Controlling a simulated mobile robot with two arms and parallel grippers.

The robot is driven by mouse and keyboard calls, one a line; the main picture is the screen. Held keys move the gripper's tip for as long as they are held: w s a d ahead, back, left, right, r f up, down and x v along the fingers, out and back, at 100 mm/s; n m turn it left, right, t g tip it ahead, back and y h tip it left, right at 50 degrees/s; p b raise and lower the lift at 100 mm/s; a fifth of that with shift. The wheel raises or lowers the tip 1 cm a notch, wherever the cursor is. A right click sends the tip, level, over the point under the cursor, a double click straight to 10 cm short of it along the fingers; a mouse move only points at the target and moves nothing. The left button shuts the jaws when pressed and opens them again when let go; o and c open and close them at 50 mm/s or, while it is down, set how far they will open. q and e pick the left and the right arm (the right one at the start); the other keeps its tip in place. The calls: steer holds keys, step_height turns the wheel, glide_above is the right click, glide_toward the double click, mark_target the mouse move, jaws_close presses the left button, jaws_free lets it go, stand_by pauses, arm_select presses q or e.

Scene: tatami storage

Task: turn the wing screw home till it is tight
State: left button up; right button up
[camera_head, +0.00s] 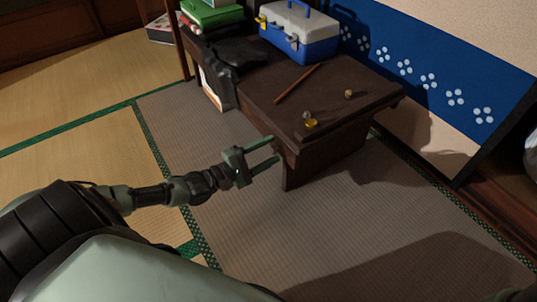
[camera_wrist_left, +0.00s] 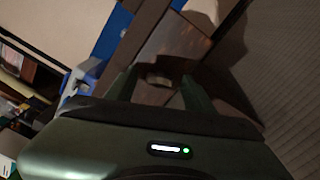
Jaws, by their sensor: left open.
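My left gripper (camera_head: 276,148) is open at the near left corner of the low dark wooden table (camera_head: 345,118), its two fingers pointing at the table's end. In the left wrist view a small pale, blurred thing (camera_wrist_left: 158,80) shows between the open fingers, and nothing is gripped. I cannot tell whether it is the wing screw. On the tabletop near this corner lie a small yellow piece (camera_head: 311,123), a small grey piece (camera_head: 306,114) and another small piece (camera_head: 348,93); they are too small to name surely. My right gripper is not in view.
A thin brown stick (camera_head: 297,84) lies on the table. A blue and white toolbox (camera_head: 299,34), a dark cloth (camera_head: 238,53) and a green box (camera_head: 211,14) stand farther back. A blue patterned wall panel is behind. The tatami floor (camera_head: 330,225) before the table is clear.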

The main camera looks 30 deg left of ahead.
arm_select(q)
steer(key=shift+w, duration=0.1)
jaws_close()
steer(key=shift+r+m+p, duration=0.1)
steer(key=shift+m+p, duration=0.2)
